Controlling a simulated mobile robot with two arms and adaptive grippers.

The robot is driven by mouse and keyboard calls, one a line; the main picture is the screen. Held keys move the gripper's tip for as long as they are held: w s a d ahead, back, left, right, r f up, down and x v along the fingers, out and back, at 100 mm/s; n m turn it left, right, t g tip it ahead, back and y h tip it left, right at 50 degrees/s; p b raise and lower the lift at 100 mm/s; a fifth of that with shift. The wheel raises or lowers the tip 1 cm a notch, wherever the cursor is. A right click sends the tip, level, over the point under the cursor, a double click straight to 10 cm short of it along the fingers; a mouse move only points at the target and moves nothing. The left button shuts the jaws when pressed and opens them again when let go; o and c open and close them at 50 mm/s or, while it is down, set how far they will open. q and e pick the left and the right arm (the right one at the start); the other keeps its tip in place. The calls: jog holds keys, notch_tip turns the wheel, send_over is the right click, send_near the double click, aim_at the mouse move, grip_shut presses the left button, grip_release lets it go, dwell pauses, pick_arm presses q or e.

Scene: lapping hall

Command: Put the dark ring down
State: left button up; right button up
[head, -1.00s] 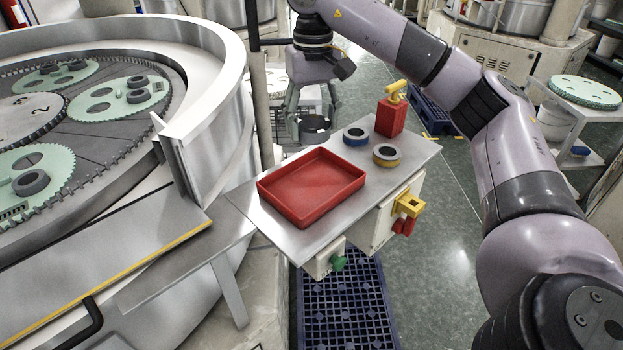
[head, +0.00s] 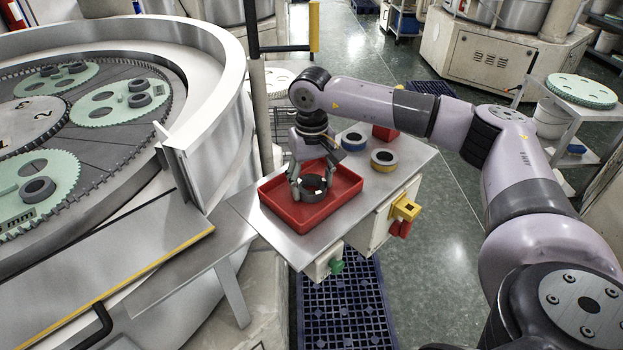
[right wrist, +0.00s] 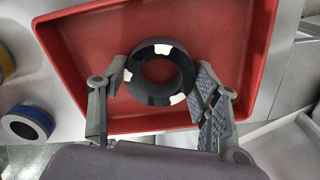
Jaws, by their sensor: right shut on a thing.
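My right gripper (head: 312,187) is shut on the dark ring (head: 316,196), its fingers on opposite sides of it. The ring is dark with pale patches on its top face; in the right wrist view (right wrist: 149,94) it lies between the two fingers. Gripper and ring are at the red tray (head: 290,223), within its rim as seen from above. I cannot tell whether the ring touches the tray floor. The tray holds nothing else that I can see; it also shows in the right wrist view (right wrist: 85,45). My left gripper is not in view.
A blue-banded ring (head: 353,140) and a yellow-banded ring (head: 384,160) stand on the metal table (head: 406,158) right of the tray. A red block (head: 385,132) is partly hidden by my arm. The large lapping machine (head: 225,120) stands close on the left.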

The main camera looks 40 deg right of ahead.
jog(key=shift+f, duration=0.1)
jog(key=o, duration=1.3)
jog(key=shift+c, duration=0.2)
jog(key=shift+r, duration=0.25)
notch_tip(320, 180, up, 12)
jog(key=b, duration=0.3)
jog(key=shift+b, duration=0.4)
